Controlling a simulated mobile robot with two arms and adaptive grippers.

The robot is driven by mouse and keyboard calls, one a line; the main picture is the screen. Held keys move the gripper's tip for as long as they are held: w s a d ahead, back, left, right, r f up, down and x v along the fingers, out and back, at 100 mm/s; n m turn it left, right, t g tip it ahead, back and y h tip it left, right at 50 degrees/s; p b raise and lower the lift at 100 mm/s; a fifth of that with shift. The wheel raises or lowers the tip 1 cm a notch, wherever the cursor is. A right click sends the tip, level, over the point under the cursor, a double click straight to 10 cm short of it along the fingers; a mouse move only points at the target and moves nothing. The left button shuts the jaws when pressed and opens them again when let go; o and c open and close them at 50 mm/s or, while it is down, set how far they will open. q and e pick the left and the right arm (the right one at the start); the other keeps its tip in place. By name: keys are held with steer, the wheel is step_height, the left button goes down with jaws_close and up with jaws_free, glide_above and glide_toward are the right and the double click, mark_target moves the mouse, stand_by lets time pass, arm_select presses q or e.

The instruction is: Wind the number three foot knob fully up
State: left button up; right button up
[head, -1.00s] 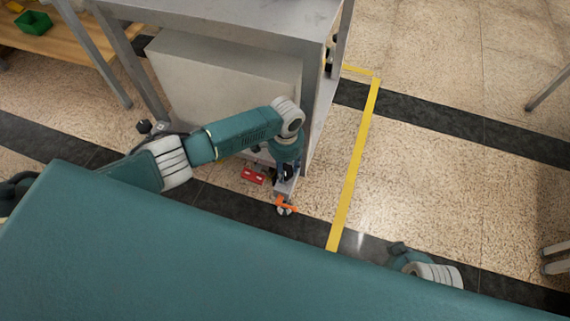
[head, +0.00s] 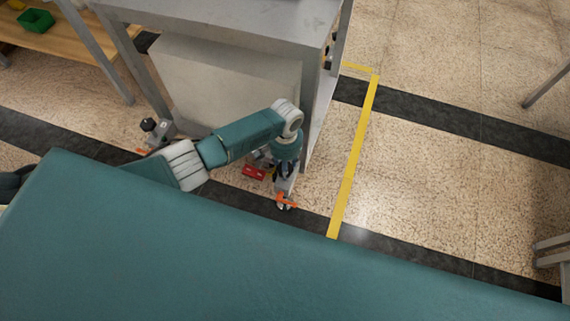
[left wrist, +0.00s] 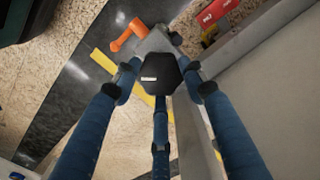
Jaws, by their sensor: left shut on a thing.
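A black knob (left wrist: 160,74) with a small white label sits on a grey foot bracket (left wrist: 158,43) in the left wrist view. My left gripper (left wrist: 160,88) has its blue fingers closed around the knob from several sides. In the head view the left gripper (head: 284,173) points down at the foot by the cabinet's near right corner, and hides the knob there. An orange lever (left wrist: 127,35) sticks out from this foot, and it also shows in the head view (head: 287,199). The label is too small to read. My right gripper is not in view.
A grey bench frame (head: 317,120) stands beside the foot, with a pale cabinet (head: 225,85) under it. A red block (head: 253,174) is close to the left. Another foot with a black knob (head: 149,125) stands further left.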

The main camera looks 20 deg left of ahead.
arm_select(q)
steer(key=shift+w+d+r, duration=0.3)
steer(key=shift+w, duration=0.25)
steer(key=o, duration=1.2)
steer(key=shift+s+a+f, duration=0.1)
steer(key=shift+s+f, duration=0.05)
step_height(320, 180, up, 12)
